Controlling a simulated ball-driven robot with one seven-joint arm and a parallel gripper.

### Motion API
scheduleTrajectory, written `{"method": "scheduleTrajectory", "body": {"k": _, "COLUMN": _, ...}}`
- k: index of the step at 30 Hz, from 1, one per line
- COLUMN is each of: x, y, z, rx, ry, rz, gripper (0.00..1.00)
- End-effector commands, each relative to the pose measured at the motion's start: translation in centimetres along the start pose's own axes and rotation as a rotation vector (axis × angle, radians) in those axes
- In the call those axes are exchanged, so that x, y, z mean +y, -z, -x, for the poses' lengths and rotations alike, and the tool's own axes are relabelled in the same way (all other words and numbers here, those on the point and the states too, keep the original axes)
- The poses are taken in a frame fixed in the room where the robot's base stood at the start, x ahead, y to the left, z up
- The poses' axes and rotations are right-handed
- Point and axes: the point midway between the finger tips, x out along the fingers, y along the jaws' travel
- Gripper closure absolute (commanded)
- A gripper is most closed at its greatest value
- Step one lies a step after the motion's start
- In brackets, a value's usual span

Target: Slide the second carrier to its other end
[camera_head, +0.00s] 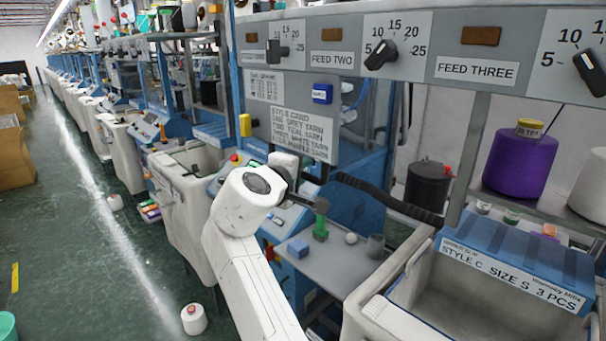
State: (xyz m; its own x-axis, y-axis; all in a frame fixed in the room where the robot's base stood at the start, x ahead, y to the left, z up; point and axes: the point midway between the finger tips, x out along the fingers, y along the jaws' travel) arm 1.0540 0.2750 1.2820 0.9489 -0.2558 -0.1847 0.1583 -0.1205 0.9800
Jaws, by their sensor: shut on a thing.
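My gripper (319,206) is in the middle of the view, at the end of my white arm, over a grey shelf. It is shut, and its dark tip meets the top of a small green piece (320,231), which looks held; the contact is small and partly hidden. I cannot make out the second carrier or its rail for certain. The machine's blue-framed front (357,207) is behind my gripper, and my arm hides part of it.
A black hose (390,200) runs behind. A white bin (398,283) stands at right. The aisle floor (75,240) at left is largely clear.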

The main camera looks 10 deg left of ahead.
Motion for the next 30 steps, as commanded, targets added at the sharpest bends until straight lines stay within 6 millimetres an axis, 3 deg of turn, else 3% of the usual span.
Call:
{"method": "scheduleTrajectory", "body": {"k": 1, "x": 0.92, "y": 0.14, "z": 0.18, "rx": 0.004, "ry": -0.013, "rz": -0.003, "gripper": 1.0}}
{"method": "scheduleTrajectory", "body": {"k": 11, "x": 1.17, "y": 0.18, "z": 0.24, "rx": 0.005, "ry": -0.017, "rz": -0.004, "gripper": 1.0}}
{"method": "scheduleTrajectory", "body": {"k": 12, "x": 1.18, "y": 0.18, "z": 0.24, "rx": 0.005, "ry": -0.017, "rz": -0.004, "gripper": 0.75}}
{"method": "scheduleTrajectory", "body": {"k": 17, "x": 1.0, "y": 0.18, "z": 0.23, "rx": 0.004, "ry": -0.014, "rz": -0.004, "gripper": 0.59}}
{"method": "scheduleTrajectory", "body": {"k": 30, "x": 0.45, "y": 0.14, "z": 0.37, "rx": 0.003, "ry": -0.007, "rz": -0.002, "gripper": 0.58}}
